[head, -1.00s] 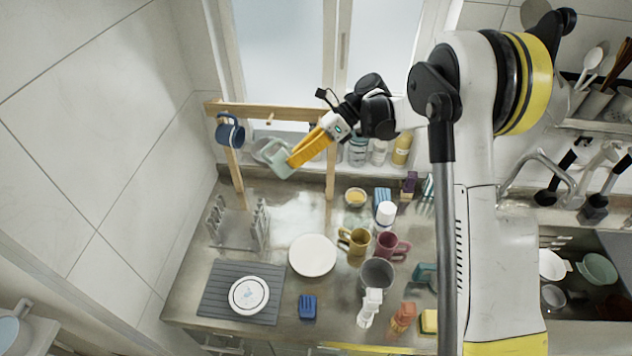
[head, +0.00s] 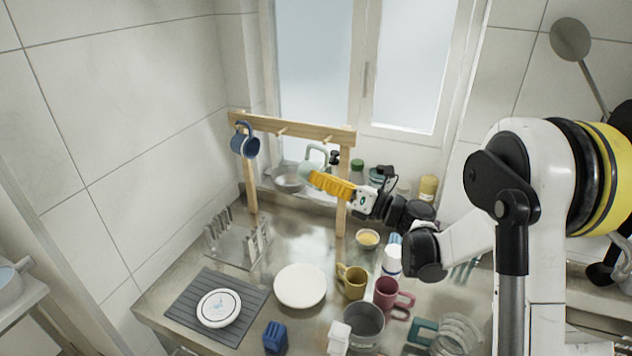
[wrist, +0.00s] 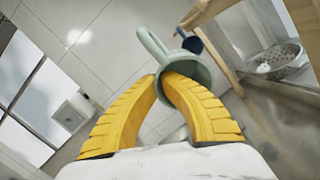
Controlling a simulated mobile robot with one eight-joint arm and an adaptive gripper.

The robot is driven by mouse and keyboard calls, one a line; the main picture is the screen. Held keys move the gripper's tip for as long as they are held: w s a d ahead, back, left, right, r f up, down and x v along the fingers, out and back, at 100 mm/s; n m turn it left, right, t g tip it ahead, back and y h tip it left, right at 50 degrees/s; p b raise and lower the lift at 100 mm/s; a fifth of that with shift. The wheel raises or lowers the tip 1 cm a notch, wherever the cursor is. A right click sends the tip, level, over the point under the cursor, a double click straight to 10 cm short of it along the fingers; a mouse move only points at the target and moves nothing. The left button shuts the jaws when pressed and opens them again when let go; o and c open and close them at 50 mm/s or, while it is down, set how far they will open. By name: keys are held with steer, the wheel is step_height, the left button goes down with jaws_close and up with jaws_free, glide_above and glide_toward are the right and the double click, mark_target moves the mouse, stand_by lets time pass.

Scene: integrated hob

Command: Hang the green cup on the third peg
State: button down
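The pale green cup (head: 309,168) is held off the counter at the tip of my gripper (head: 315,179), in front of the wooden rack (head: 302,129) and below its crossbar. In the wrist view the yellow fingers (wrist: 162,82) close on the wall of the green cup (wrist: 198,70), and its handle points up and left. The dark blue cup (head: 245,144) hangs on the leftmost peg. The middle peg (head: 282,132) is bare. The third peg (head: 326,139), near the right end of the crossbar, shows no cup on it. The green cup's handle is just below and left of it.
A metal strainer bowl (head: 289,181) and jars (head: 428,188) stand behind the rack. A white plate (head: 300,286), a yellow mug (head: 351,281) and a red mug (head: 391,294) stand in front. The window (head: 410,80) is behind.

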steer(key=shift+f+y+b, duration=0.1)
steer(key=shift+y+b, duration=0.25)
steer(key=shift+y, duration=0.05)
steer(key=shift+d+f+n+g+y+b, duration=0.1)
steer(key=shift+n+g+y+b, duration=0.7)
steer(key=shift+n+g, duration=0.3)
steer(key=shift+w, duration=0.15)
steer(key=shift+w+d+f+b, duration=0.1)
steer(key=shift+w+d, duration=0.3)
steer(key=shift+w, duration=0.5)
steer(key=shift+w+d+r+b, duration=0.15)
steer(key=shift+w+d, duration=0.2)
steer(key=shift+w, duration=0.55)
steer(key=shift+w+d+f+b, duration=0.15)
steer(key=shift+w+d, duration=0.25)
steer(key=shift+w, duration=0.5)
steer(key=shift+w+d, duration=0.15)
steer(key=shift+w, duration=0.15)
steer(key=shift+w+d, duration=0.2)
steer(key=shift+w, duration=0.25)
steer(key=shift+w+d+f, duration=0.1)
steer(key=shift+w+d, duration=0.15)
steer(key=shift+w, duration=0.35)
